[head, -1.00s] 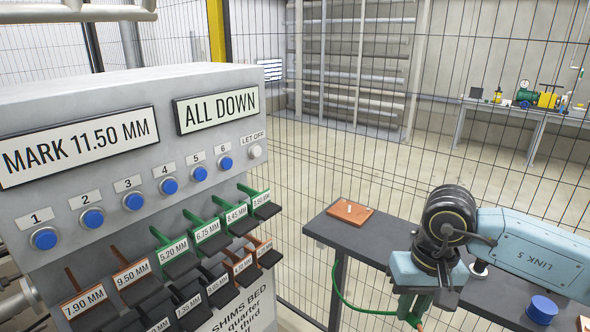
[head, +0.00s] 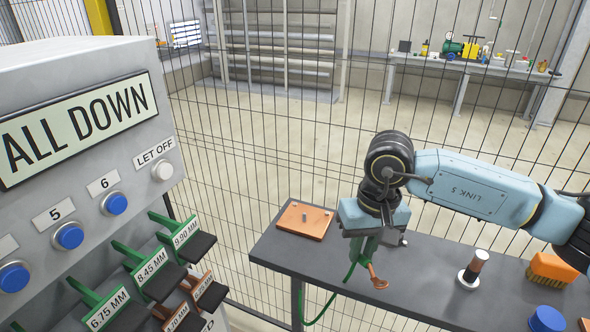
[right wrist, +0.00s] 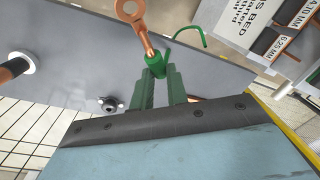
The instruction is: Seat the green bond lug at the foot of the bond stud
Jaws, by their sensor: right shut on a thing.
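The bond lug, a green sleeve with a copper ring tongue, shows below my right gripper in the head view (head: 378,281) and at the top of the right wrist view (right wrist: 154,62). My right gripper (head: 363,250) is shut on its green sleeve, with the fingers also in the right wrist view (right wrist: 161,80). The ring points away from the fingers. A green cable (head: 321,312) loops down beside the bench. My left gripper is not in view.
The dark bench (head: 428,291) also carries a copper-and-black post on a white base (head: 474,268), an orange brush (head: 552,269) and a blue cylinder (head: 546,319). A grey button cabinet (head: 110,165) stands left. Wire mesh fencing runs behind the bench.

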